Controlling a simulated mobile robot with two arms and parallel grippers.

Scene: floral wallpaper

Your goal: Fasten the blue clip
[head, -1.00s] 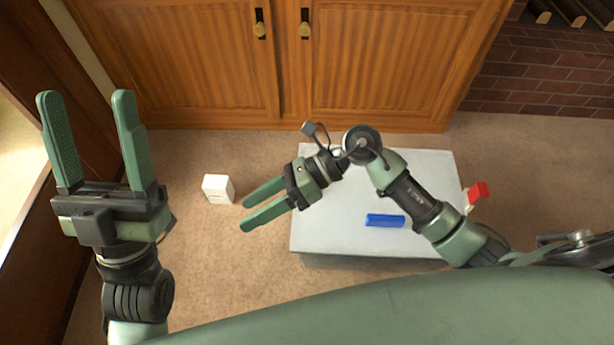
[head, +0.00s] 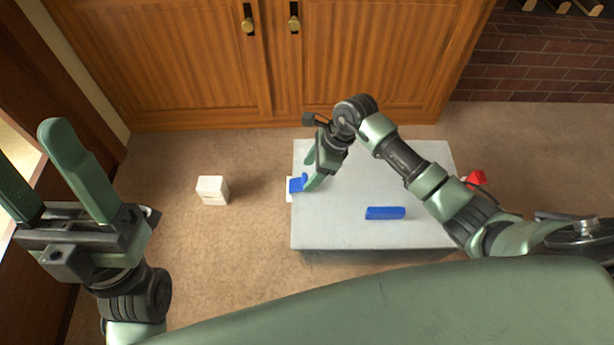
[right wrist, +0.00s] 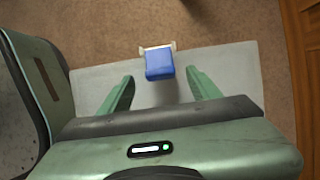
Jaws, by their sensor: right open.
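The blue clip (head: 295,185) is at the left edge of the grey-white table, a blue flap on a white mount that sticks out past the edge. It also shows in the right wrist view (right wrist: 159,66), ahead of the fingers and between their lines. My right gripper (head: 310,171) is open and points down close to the clip; its fingers show apart and empty in the right wrist view (right wrist: 160,83). From the head, a finger partly hides the clip. My left gripper (head: 28,145) is open and empty at the far left, away from the table.
A blue bar (head: 385,213) lies on the table (head: 340,232). A red clip (head: 475,177) is at the table's right edge, partly behind my right arm. A white box (head: 213,190) stands on the carpet left of the table. Wooden cabinet doors (head: 360,65) are behind.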

